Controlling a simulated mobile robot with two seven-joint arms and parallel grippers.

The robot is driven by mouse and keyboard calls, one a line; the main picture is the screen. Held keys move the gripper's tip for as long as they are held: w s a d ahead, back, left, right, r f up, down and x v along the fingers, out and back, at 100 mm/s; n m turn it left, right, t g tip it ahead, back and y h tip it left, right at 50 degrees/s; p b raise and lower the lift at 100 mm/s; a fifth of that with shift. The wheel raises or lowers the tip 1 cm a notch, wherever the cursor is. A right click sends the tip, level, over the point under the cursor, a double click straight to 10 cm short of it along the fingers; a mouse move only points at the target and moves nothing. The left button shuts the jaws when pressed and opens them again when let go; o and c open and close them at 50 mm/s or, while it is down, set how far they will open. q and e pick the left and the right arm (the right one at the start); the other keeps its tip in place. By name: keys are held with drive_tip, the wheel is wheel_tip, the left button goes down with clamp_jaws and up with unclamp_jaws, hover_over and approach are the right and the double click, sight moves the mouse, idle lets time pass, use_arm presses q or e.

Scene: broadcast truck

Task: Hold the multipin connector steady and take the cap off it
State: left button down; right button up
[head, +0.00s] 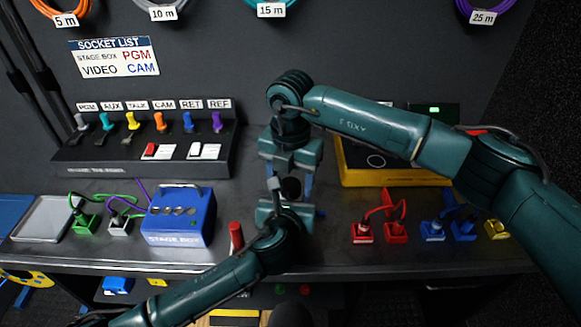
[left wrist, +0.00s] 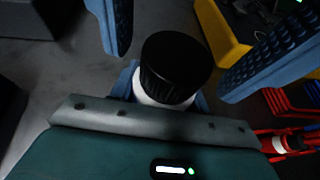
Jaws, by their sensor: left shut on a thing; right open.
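The multipin connector (left wrist: 160,98) has a white body with a ribbed black cap (left wrist: 177,65) on its top. The cap also shows as a small dark round shape in the head view (head: 291,188). My right gripper (head: 290,182) points down from above and is open. Its blue ridged fingers (left wrist: 190,55) stand on either side of the cap, with visible gaps in the left wrist view. The cap is on the connector.
A blue stage box (head: 180,228), a grey tray (head: 42,218) and a red cylinder (head: 236,237) are on the left. A yellow case (head: 385,178), red plugs (head: 362,232) and blue plugs (head: 432,231) are on the right. A labelled socket panel (head: 140,162) stands behind.

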drive_tip(key=shift+f, duration=0.1)
drive_tip(key=shift+c, duration=0.6)
drive_tip(key=c, duration=0.9)
drive_tip(key=shift+c, duration=0.2)
drive_tip(key=n, duration=0.6)
drive_tip(key=shift+n, duration=0.4)
drive_tip(key=o, duration=1.1)
drive_tip(key=shift+c, duration=0.2)
